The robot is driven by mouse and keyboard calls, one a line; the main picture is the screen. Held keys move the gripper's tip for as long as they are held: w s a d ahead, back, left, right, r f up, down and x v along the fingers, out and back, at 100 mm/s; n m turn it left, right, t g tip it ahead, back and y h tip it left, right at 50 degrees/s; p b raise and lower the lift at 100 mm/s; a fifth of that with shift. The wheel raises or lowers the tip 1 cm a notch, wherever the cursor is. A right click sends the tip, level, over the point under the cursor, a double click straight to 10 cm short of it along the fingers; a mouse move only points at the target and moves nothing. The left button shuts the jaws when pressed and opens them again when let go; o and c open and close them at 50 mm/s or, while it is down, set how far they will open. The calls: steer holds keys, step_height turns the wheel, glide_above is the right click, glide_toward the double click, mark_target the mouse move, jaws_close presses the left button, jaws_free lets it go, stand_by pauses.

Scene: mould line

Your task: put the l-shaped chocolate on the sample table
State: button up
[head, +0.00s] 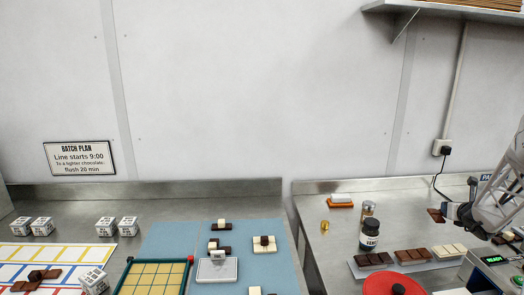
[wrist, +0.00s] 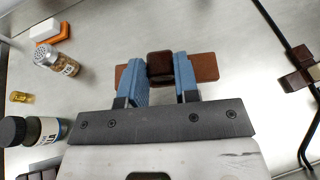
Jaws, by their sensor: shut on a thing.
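My gripper (wrist: 161,75) is shut on a brown chocolate piece (wrist: 204,67). A darker raised block of it sits between the blue fingers, and a flat bar reaches out to both sides. Whether it is L-shaped is hard to tell from above. In the head view my gripper (head: 452,212) is over the right steel counter, and the brown piece (head: 436,215) shows at its left. I cannot tell whether the piece touches the counter. No surface is labelled as the sample table.
A spice shaker (wrist: 59,57) and a dark-capped jar (wrist: 35,131) stand left of my gripper. Another brown chocolate (wrist: 299,75) lies at right beside a black cable (wrist: 284,40). A red lid (head: 393,284) is in front. A gap separates the counters.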

steer(key=s+d+r+m+g+h, duration=0.2)
steer(key=s+d+m+h, duration=0.3)
steer(key=d, duration=0.4)
steer(key=shift+s+r+g+h, duration=0.3)
steer(key=shift+s+r+h, duration=0.1)
steer(key=shift+s+r, duration=0.3)
steer(key=shift+w, duration=0.1)
steer(key=w+a, duration=0.3)
steer(key=a, duration=0.1)
steer(key=w+a+n+t+y, duration=0.1)
steer(key=w+a, duration=0.3)
steer(key=w+a+r+y, duration=0.1)
steer(key=w+a, duration=0.2)
steer(key=a, duration=0.1)
steer(key=shift+w+a+n, duration=0.15)
steer(key=shift+w+n, duration=0.15)
steer(key=shift+w, duration=0.05)
steer(key=w+a+n+y, duration=0.2)
steer(key=w+a, duration=0.2)
steer(key=a, duration=1.2)
steer(key=w+a+n+t+y, duration=0.1)
steer(key=w+a, duration=0.4)
steer(key=a, duration=1.2)
steer(key=w+a+n+t+y, duration=0.1)
steer(key=w+a+n+y, duration=0.2)
steer(key=a, duration=1.3)
steer(key=shift+w+a+f+y, duration=0.2)
steer(key=shift+w+f+y, duration=0.25)
steer(key=shift+w, duration=0.7)
